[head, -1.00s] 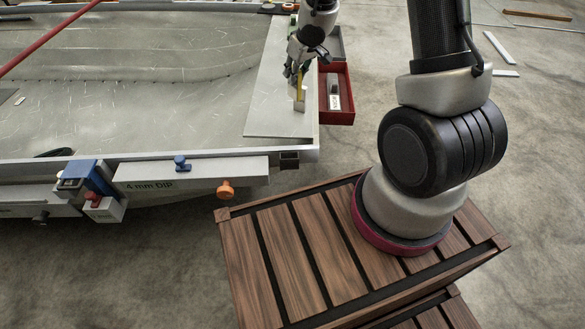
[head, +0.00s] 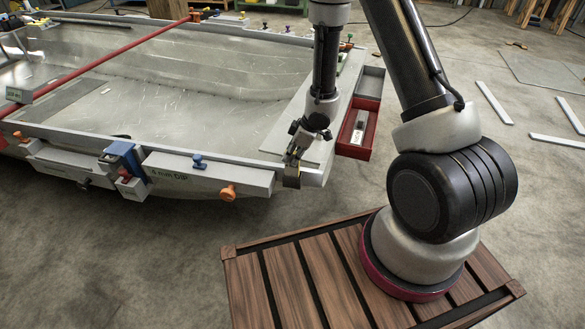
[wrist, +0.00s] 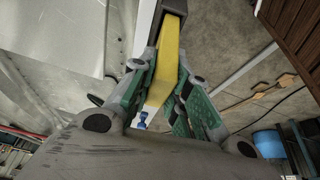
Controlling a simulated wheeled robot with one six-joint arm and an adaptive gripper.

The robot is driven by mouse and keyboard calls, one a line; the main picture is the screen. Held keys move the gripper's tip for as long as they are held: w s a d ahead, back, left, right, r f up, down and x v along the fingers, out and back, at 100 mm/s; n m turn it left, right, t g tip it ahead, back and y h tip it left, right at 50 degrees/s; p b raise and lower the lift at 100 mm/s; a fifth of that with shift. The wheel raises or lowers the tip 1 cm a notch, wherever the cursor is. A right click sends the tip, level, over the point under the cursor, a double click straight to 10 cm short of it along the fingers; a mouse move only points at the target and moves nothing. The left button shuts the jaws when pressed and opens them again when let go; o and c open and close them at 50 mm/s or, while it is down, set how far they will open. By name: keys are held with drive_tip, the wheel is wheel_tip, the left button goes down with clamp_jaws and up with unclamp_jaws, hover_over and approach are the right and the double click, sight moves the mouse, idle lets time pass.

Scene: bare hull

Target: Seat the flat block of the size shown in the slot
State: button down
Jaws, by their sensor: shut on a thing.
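My gripper (head: 294,158) points down at the hull's near right corner. In the wrist view, its green-padded fingers (wrist: 166,66) are shut on a flat yellow block (wrist: 168,58). The block's far end meets a dark grey square socket (wrist: 178,5); I cannot tell whether it is inside. In the head view, the socket (head: 291,181) shows at the corner just below the fingers, and the block is mostly hidden there. A grey bar (head: 215,178) along the hull's near edge bears a label ending in "mm DIP".
A red tray (head: 369,143) with a labelled item stands right of the hull, with a grey tray (head: 371,79) behind it. Blue (head: 197,161) and orange (head: 228,192) knobs and a blue clamp (head: 120,158) line the near edge. A red bar (head: 120,53) crosses the hull.

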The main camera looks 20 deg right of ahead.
sight(289, 171)
drive_tip(key=shift+f, duration=2.1)
drive_tip(key=shift+f, duration=0.1)
drive_tip(key=c, duration=1.4)
unclamp_jaws()
drive_tip(key=shift+o, duration=0.2)
